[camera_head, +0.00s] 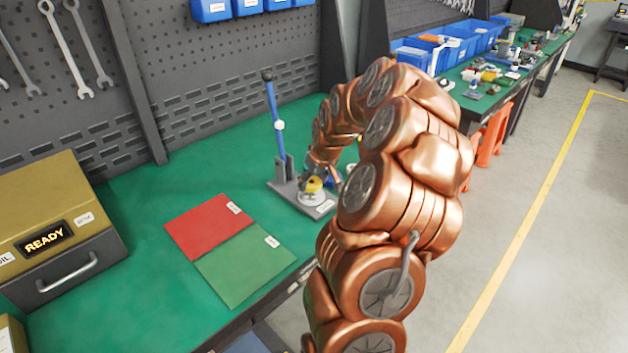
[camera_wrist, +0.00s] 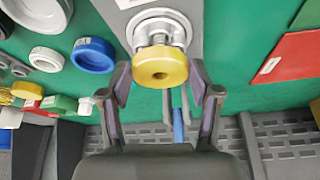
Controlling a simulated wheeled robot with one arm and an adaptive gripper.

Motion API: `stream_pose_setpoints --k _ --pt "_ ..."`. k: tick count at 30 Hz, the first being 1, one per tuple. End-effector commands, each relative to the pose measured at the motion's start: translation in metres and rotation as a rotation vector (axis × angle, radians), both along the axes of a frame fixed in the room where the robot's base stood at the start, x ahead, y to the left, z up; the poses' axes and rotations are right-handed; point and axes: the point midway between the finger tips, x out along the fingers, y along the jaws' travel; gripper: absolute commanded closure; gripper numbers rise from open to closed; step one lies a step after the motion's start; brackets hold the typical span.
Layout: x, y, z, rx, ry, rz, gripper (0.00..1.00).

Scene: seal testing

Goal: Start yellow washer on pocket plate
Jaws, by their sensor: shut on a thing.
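A yellow washer (camera_wrist: 160,68), thick with a small centre hole, is between the fingertips of my gripper (camera_wrist: 161,80) in the wrist view. My gripper is shut on it. The washer is at a silver round fixture (camera_wrist: 147,20) on a grey plate (camera_wrist: 190,38) and hides part of it. In the head view the yellow washer (camera_head: 313,184) shows over the fixture, near one end of the grey base plate (camera_head: 284,187). My arm hides most of my gripper there. I cannot tell whether the washer touches the fixture.
A post with a blue lever (camera_head: 275,110) stands on the base plate. A red mat (camera_head: 208,227) and a green mat (camera_head: 245,265) lie in front. A box marked READY (camera_head: 60,230) is at left. A blue ring (camera_wrist: 94,55), a white ring (camera_wrist: 46,59) and other small parts lie nearby.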

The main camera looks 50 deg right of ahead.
Motion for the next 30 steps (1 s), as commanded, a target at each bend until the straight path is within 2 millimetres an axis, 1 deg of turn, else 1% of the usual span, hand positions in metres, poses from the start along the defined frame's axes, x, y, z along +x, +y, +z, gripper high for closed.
stream_pose_setpoints --k 1,2,10,30 --pt "0.0000 -0.0001 -0.0009 0.000 0.000 0.000 0.57" --pt "0.0000 -0.0001 -0.0006 0.000 0.000 0.000 0.36" --pt "0.0000 -0.0001 -0.0003 0.000 0.000 0.000 0.08" --pt "0.0000 0.0000 -0.0004 0.000 0.000 0.000 0.08"
